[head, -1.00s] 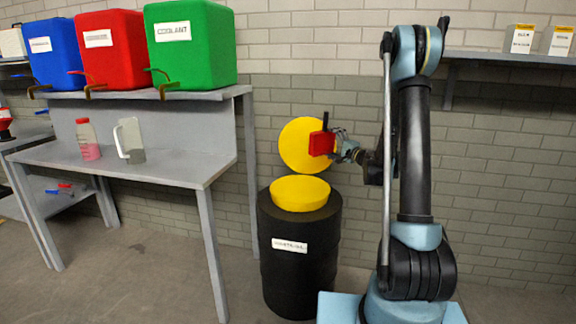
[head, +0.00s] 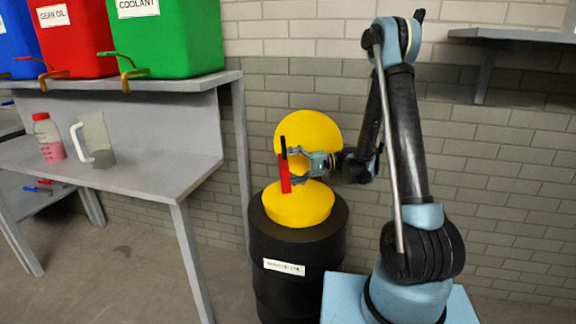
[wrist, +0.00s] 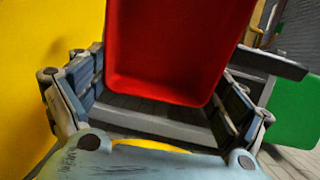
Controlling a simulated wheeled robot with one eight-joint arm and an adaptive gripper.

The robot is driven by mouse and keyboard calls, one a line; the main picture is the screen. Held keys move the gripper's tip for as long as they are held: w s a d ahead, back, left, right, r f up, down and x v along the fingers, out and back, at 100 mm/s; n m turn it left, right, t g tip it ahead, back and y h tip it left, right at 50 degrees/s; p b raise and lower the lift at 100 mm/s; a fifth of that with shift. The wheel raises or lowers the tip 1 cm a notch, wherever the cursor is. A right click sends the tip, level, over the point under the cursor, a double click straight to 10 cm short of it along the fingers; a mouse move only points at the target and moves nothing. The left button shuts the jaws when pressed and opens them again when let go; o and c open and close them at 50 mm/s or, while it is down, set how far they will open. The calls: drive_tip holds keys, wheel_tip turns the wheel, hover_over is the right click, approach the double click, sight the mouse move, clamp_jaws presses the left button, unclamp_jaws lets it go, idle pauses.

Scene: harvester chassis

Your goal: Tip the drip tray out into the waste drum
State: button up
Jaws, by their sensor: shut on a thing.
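The red drip tray (head: 285,178) is in my gripper (head: 294,166), just above the yellow funnel on the drum. In the head view the tray is steeply tilted and seen nearly edge-on, with a dark part at its upper end. In the wrist view the red tray (wrist: 165,50) fills the space between the fingers (wrist: 160,110). The black waste drum (head: 285,245) stands below, with a label on its front. Its yellow funnel (head: 298,208) lies under the tray, and a round yellow lid (head: 312,128) stands behind. I cannot see whether anything is in the tray.
A grey bench (head: 150,170) on the left carries a pink-filled bottle (head: 48,140) and a clear jug (head: 95,140). Green (head: 170,40) and red (head: 75,35) containers with taps stand on the shelf above. A brick wall is behind, and a wall shelf (head: 510,36) is at upper right.

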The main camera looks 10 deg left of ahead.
drive_tip(key=shift+s+a+f+g, duration=0.1)
drive_tip(key=shift+f+g, duration=0.05)
drive_tip(key=shift+g, duration=0.15)
drive_tip(key=shift+s+a+t+h, duration=0.2)
drive_tip(key=shift+a+t+h, duration=0.25)
drive_tip(key=shift+h, duration=0.65)
drive_tip(key=h, duration=0.1)
drive_tip(key=a+h, duration=0.1)
drive_tip(key=shift+s+t+h, duration=0.2)
drive_tip(key=shift+t+h, duration=0.05)
drive_tip(key=shift+h, duration=0.05)
drive_tip(key=h, duration=0.1)
drive_tip(key=a+t+h, duration=0.1)
drive_tip(key=h, duration=0.1)
drive_tip(key=shift+s+a, duration=0.1)
drive_tip(key=shift+s, duration=0.05)
drive_tip(key=h, duration=0.2)
drive_tip(key=a+f+t+h, duration=0.1)
drive_tip(key=h, duration=0.1)
drive_tip(key=shift+s, duration=0.1)
drive_tip(key=shift+a+f+t+h, duration=0.1)
drive_tip(key=shift+f+t+h, duration=0.35)
drive_tip(key=shift+h, duration=0.65)
drive_tip(key=shift+f+t+h, duration=0.35)
drive_tip(key=shift+f+h, duration=0.2)
drive_tip(key=shift+h, duration=0.55)
